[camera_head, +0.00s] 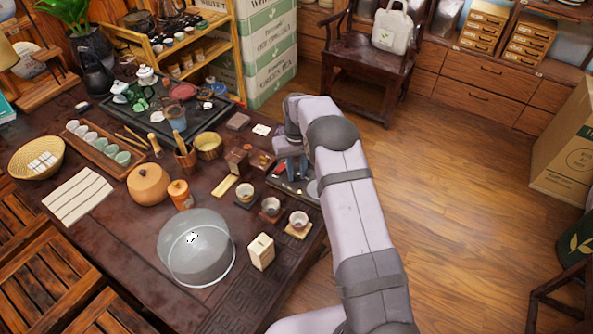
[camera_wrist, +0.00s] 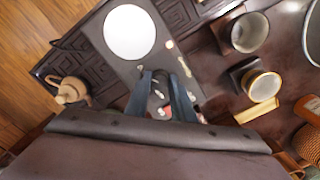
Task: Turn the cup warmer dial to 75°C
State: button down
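The cup warmer is a dark flat panel (camera_wrist: 108,60) with a pale round plate (camera_wrist: 130,32) in the wrist view. In the head view the warmer's panel (camera_head: 287,187) lies near the table's right edge, partly hidden by my arm. My gripper (camera_wrist: 163,82) points down over the panel beside the plate, its two dark fingers apart. It also shows in the head view (camera_head: 291,170). Small light and red marks show on the panel between and beside the fingers. The dial lies mostly hidden around the fingers; I cannot read its setting or tell whether they touch it.
Several small cups stand nearby, including one on a dark coaster (camera_head: 245,192) and one on a wooden coaster (camera_head: 298,219). A small clay teapot (camera_wrist: 70,91) is left of the panel.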

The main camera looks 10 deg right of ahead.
aim_at(297, 174)
jog(key=shift+n, duration=0.6)
jog(key=c, duration=1.5)
grip_release()
jog(key=shift+r+b, duration=0.15)
jog(key=shift+b, duration=0.15)
jog(key=shift+r+b, duration=0.9)
jog(key=shift+r, duration=2.65)
